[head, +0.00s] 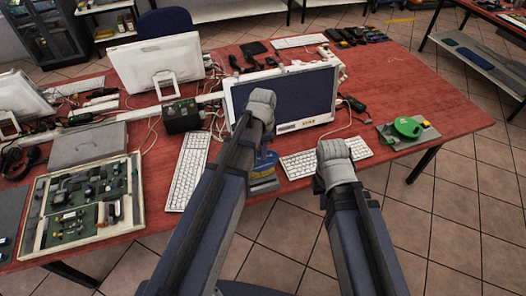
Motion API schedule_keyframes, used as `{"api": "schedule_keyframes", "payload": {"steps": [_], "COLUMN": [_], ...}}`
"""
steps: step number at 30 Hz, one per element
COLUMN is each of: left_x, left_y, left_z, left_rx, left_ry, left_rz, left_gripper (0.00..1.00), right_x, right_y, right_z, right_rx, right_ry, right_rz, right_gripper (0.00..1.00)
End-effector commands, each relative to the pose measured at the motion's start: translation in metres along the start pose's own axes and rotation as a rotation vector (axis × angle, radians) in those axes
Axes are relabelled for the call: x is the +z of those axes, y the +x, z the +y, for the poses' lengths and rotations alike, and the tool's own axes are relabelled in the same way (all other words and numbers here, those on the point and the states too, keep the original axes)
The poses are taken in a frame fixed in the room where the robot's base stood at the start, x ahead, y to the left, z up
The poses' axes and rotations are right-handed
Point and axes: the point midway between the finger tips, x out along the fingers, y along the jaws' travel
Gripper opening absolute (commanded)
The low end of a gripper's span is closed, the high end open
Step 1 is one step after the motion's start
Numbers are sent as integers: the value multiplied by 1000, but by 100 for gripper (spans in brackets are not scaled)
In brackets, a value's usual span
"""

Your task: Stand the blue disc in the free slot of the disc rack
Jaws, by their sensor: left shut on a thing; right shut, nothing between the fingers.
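The blue disc (265,162) shows partly beside my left arm, upright or nearly so, with a bit of yellow near it. My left gripper (267,147) is mostly hidden behind its own arm and is shut on the disc. Just below the disc is a grey slotted block (263,184), which looks like the disc rack. My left arm covers part of it, and I cannot tell whether the disc sits in a slot. My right gripper (334,163) is at the table's front edge by the white keyboard, shut and empty, its fingertips hidden.
A monitor (285,98) stands behind my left arm. White keyboards lie left (187,171) and right (298,164) of it. A green round object (407,127) sits on a grey plate at the right. A framed circuit board (88,205) fills the front left. Bare red table lies at the right.

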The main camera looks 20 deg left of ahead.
Motion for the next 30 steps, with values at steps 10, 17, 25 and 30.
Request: {"api": "schedule_keyframes", "payload": {"steps": [10, 17, 25, 30], "left_x": [0, 0, 0, 0], "left_y": [27, 42, 60, 72], "left_z": [0, 0, 0, 0], "left_rx": [0, 0, 0, 0], "left_ry": [0, 0, 0, 0], "left_rz": [0, 0, 0, 0], "left_gripper": [0, 0, 0, 0], "right_x": [-2, -2, -4, -4], "right_y": [27, 42, 60, 71], "right_z": [-3, -4, -6, -7], "right_rx": [0, 0, 0, 0], "right_ry": [1, 1, 1, 1], "right_rz": [0, 0, 0, 0], "right_gripper": [0, 0, 0, 0]}}
